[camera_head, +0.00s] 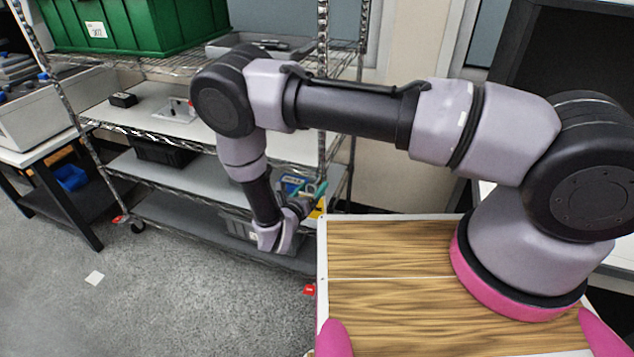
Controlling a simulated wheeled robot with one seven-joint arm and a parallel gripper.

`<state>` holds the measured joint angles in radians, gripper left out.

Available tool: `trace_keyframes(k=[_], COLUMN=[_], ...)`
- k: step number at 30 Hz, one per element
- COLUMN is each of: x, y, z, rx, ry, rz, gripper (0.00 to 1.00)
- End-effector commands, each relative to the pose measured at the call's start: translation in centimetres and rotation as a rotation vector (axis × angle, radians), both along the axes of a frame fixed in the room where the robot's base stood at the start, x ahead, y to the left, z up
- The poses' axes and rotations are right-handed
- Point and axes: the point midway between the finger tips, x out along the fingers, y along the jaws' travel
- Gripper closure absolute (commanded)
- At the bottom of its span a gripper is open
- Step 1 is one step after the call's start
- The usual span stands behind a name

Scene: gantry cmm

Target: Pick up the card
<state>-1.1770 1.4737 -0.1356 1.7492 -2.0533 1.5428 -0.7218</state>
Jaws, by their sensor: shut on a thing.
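My gripper (300,206) is small in the view, at the end of my arm, low in front of the wire shelving and left of my wooden-topped deck. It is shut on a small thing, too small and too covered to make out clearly. Blue, green and yellow items (317,190) show right at the fingers; I cannot tell which of them is held and which lie behind. I cannot make out for certain which thing is the card. A flat white square (94,278) lies on the grey floor at the left, well apart from the gripper.
The wire shelving (175,130) stands behind my arm, with a green crate (130,28) on top and a black box (123,99) on a middle shelf. A table with a grey bin (45,108) stands at the far left. The floor (190,300) in front is mostly clear.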

Motion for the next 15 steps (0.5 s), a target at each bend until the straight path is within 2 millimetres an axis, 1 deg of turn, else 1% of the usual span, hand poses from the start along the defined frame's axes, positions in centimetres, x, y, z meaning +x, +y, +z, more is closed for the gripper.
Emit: trace_keyframes(k=[1, 9, 12, 15], x=[-1.2, -7.3, -9.2, -10.5], y=[0.6, 3.2, 4.0, 4.5], z=[0.0, 0.0, 0.0, 0.0], rx=[0.0, 0.001, 0.001, 0.0], ry=[0.001, 0.0, 0.0, -0.001], rz=[0.005, 0.005, 0.004, 0.003], gripper=[0.88, 0.89, 0.89, 0.89])
